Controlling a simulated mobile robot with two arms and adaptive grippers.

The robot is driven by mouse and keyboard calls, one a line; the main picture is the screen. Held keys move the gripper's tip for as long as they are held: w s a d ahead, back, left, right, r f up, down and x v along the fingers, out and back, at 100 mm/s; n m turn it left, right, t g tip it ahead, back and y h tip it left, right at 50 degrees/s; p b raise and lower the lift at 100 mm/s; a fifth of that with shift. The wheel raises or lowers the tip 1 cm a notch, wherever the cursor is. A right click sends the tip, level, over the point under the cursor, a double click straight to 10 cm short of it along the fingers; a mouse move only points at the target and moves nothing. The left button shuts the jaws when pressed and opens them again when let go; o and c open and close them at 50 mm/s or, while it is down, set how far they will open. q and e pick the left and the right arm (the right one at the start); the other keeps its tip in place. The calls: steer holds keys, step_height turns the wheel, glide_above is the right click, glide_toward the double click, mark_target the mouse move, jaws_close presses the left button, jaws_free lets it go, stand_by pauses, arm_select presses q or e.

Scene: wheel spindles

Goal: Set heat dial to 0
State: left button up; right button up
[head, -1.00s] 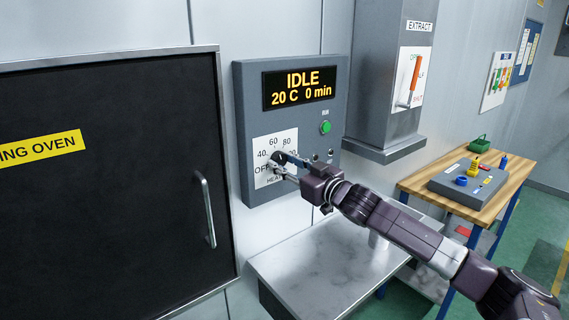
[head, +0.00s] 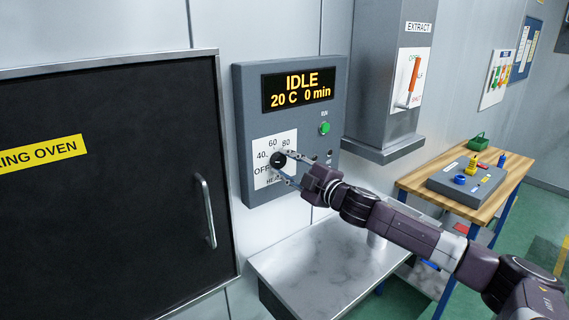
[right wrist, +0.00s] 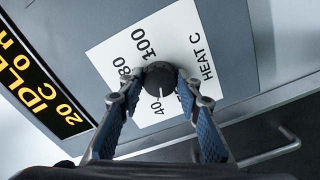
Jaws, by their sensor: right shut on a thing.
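The heat dial (head: 278,160) is a round black knob on a white scale plate on the grey oven panel. The scale reads OFF, 40, 60, 80 and on to 100. In the right wrist view the dial (right wrist: 160,76) sits between my two blue-padded fingertips, and its white mark points at about 40. The OFF label is hidden there, probably behind a finger. My right gripper (head: 289,166) is shut on the dial, reaching in from the right; it also shows in the right wrist view (right wrist: 160,88). My left gripper is not in view.
The panel display (head: 299,87) reads IDLE, 20 C, 0 min. A green button (head: 324,128) is below it. The closed oven door (head: 100,220) is at left, a grey shelf (head: 325,270) below, and the extract box with an orange lever (head: 413,75) at right.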

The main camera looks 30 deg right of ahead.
steer(key=n, duration=0.4)
steer(key=shift+p, duration=0.3)
steer(key=shift+n, duration=1.8)
steer(key=o, duration=1.2)
steer(key=shift+c, duration=0.2)
